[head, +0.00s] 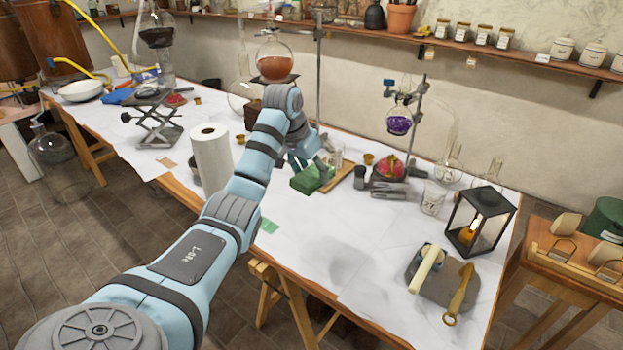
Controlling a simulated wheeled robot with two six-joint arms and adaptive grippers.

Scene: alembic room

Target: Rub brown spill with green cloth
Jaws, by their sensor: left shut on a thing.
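My left arm reaches across the white-covered table (385,270). Its gripper (324,172) points down near the table's middle and is shut on the green cloth (305,182). The cloth is bunched and shows mostly to the left of the fingers, low at the table top; I cannot tell whether it touches the surface. A brown board or tray (347,179) lies just right of the gripper. I cannot make out the brown spill; my arm and gripper hide part of this area. My right gripper is not in view.
A paper towel roll (211,157) stands left of my arm. A round flask of amber liquid (275,60) is behind my wrist. A purple flask on a stand (399,120), a beaker (433,199) and a lantern (481,220) stand right. The front middle is clear.

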